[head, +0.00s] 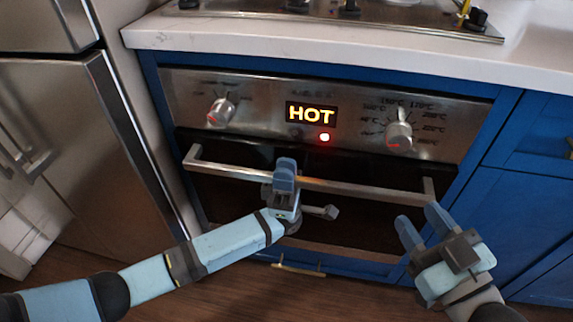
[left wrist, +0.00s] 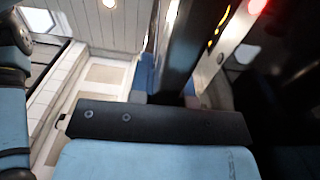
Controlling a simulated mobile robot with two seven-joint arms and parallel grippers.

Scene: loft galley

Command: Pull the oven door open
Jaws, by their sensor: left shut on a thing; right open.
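The oven door (head: 345,232) is a dark glass panel below the control panel, with a straight metal bar handle (head: 365,191) across its top. The door looks shut or nearly so; I cannot make out a clear gap. My left gripper (head: 285,178) is shut on the oven handle, a little left of its middle. In the left wrist view the handle (left wrist: 180,55) runs between the fingers of my left gripper (left wrist: 166,88). My right gripper (head: 421,224) is open and empty, in front of the door's lower right corner, below the handle's right end.
The control panel (head: 260,105) has two knobs and a lit display (head: 311,114) reading HOT, with a red light under it. A steel fridge (head: 95,150) stands close on the left. Blue cabinets (head: 520,205) are at the right. A pale countertop (head: 250,36) with a cooktop is above.

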